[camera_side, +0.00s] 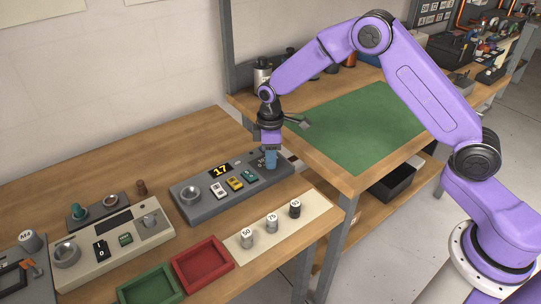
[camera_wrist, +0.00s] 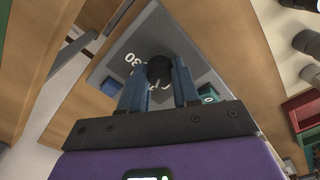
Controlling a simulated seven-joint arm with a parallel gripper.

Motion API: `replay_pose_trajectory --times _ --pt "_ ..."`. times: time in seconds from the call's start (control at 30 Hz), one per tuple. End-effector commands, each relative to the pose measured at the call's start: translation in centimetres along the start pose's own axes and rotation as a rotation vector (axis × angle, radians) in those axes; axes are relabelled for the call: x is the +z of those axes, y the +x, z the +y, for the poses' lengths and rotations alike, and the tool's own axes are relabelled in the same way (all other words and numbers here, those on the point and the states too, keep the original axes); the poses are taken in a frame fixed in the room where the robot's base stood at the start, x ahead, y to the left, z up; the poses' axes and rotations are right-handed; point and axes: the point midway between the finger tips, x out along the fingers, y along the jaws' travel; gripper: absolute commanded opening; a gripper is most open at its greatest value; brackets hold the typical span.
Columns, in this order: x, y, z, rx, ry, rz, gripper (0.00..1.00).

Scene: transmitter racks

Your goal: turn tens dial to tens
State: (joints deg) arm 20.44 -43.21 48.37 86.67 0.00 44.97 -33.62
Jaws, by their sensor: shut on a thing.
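The grey transmitter panel (camera_side: 202,205) lies on the wooden bench, with a display (camera_side: 219,170) reading 17. My gripper (camera_side: 271,160) is over its right end, its blue fingers pointing down and hiding the dial in the side view. In the wrist view the dial (camera_wrist: 159,68) is a round black knob with a white pointer mark toward the gripper. My gripper (camera_wrist: 160,86) is shut on it, one blue finger on each side. White numerals, including a 30, show on the grey panel face (camera_wrist: 158,32) beyond the knob; other markings are hidden or too small to read.
A round knob (camera_side: 190,193) and several coloured switches (camera_side: 234,184) sit left of my gripper on the panel. In front are a red tray (camera_side: 202,260), a green tray (camera_side: 150,288) and labelled cylinders on a pale mat (camera_side: 292,232). Another panel (camera_side: 112,250) lies at left.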

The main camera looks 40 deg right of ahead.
Motion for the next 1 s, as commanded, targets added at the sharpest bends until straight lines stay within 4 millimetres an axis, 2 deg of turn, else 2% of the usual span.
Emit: replay_pose_trajectory --times 0.6,1.0 --pt "-0.02 -0.06 -0.05 0.0 0.562 -0.001 0.0" --pt "0.0 -0.07 -0.01 0.0 0.769 0.0 0.0"
